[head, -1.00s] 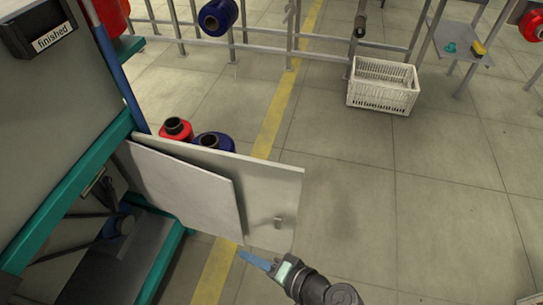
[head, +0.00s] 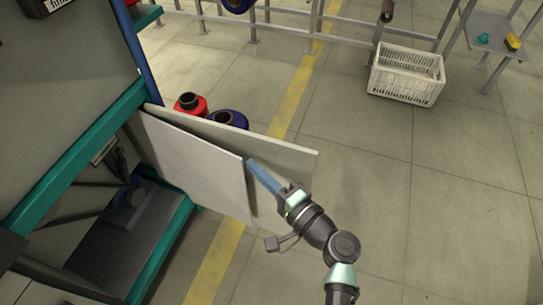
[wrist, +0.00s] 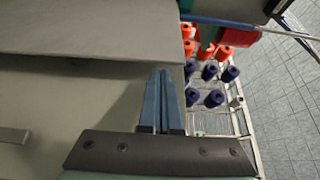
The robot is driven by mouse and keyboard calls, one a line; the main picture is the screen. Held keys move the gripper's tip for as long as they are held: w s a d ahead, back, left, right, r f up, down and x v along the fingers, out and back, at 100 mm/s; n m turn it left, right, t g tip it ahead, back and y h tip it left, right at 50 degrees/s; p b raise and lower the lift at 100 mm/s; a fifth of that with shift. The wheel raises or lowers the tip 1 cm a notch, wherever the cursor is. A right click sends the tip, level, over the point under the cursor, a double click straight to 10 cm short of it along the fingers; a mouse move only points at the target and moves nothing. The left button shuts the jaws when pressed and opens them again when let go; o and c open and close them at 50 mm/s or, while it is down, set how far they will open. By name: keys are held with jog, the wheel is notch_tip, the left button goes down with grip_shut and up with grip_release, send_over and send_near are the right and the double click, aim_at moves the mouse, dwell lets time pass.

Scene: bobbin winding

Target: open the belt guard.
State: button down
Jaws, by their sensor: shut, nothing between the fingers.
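The belt guard (head: 283,158) is a pale grey panel standing out from the left machine frame, swung away from the opening. A second, lighter sheet (head: 195,165) covers most of its near face. My gripper (head: 250,163) is shut and empty, its blue fingers pointing up-left at the guard's near face by the sheet's right edge. I cannot tell if they touch. In the wrist view the shut fingers (wrist: 163,72) lie in front of the grey panel (wrist: 75,90). A small handle (wrist: 13,135) shows at its left; in the head view it is hidden.
The machine's opening (head: 125,225) and green frame (head: 165,255) are at left. Red (head: 190,103) and blue (head: 228,119) bobbins stand behind the guard. A white crate (head: 406,76) stands at the back. The floor at right is clear.

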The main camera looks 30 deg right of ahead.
jog(key=shift+w+a, duration=0.1)
jog(key=shift+w, duration=0.55)
